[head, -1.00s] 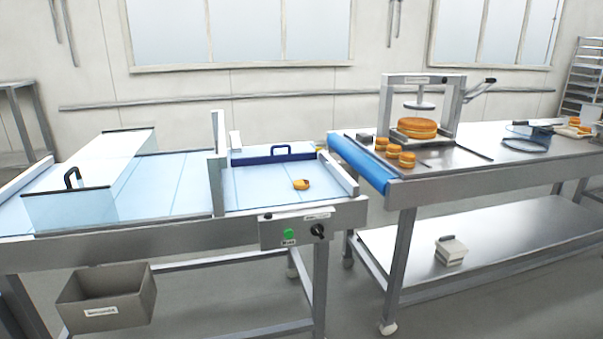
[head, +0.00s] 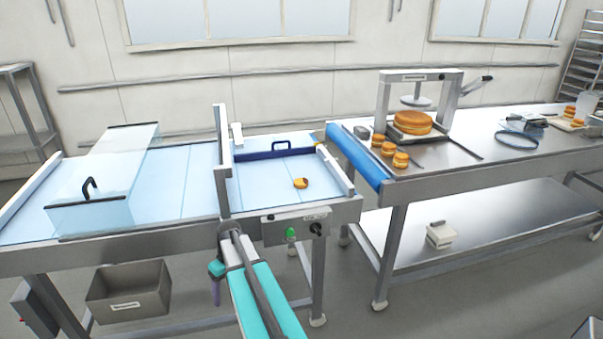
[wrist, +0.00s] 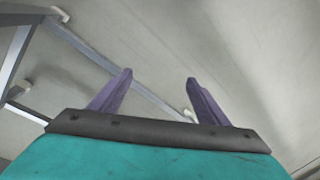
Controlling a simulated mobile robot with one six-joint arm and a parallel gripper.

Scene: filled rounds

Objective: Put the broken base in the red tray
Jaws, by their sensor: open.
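A small orange-brown round (head: 301,183) with an uneven, darker edge lies alone on the pale blue belt; it looks like the broken base.
A blue bar with a handle (head: 281,150) crosses the belt behind the round, and an upright post (head: 222,160) stands left of it. A control box (head: 296,228) is on the front rail. Filled rounds (head: 388,150) and a press (head: 420,76) stand on the right table. A grey bin (head: 128,292) is below.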

